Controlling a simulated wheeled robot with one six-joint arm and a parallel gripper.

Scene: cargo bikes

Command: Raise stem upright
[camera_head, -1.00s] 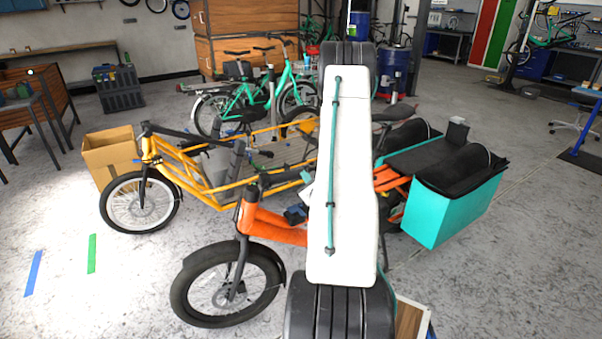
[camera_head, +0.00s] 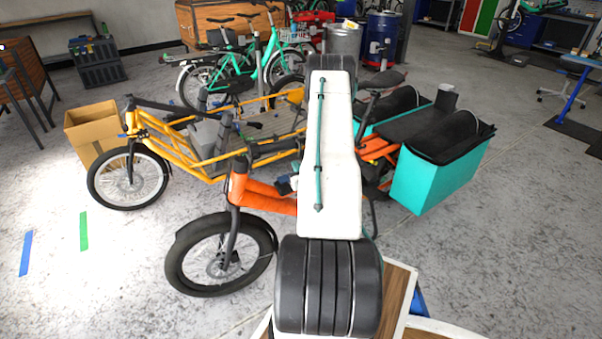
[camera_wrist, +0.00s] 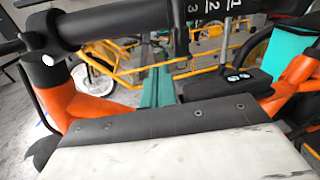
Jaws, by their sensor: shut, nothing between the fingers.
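The orange cargo bike (camera_head: 262,193) stands in front of me, partly hidden behind my white arm. Its black stem (camera_head: 275,148) lies folded over, roughly level, reaching right from the top of the orange head tube (camera_head: 238,182). In the wrist view the stem (camera_wrist: 115,22) crosses the top as a thick black tube with white numbers at its right. A black joint with a white dot (camera_wrist: 47,60) sits at its left, above the orange frame (camera_wrist: 80,98). My gripper (camera_wrist: 157,74) shows as green fingers, shut and empty, apparently below the stem; contact cannot be told. The head view hides it.
A yellow cargo bike (camera_head: 205,165) stands close behind, with a cardboard box (camera_head: 92,132) at its left. Teal panniers (camera_head: 440,180) flank the orange bike's rear. Open floor lies at the front left and right.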

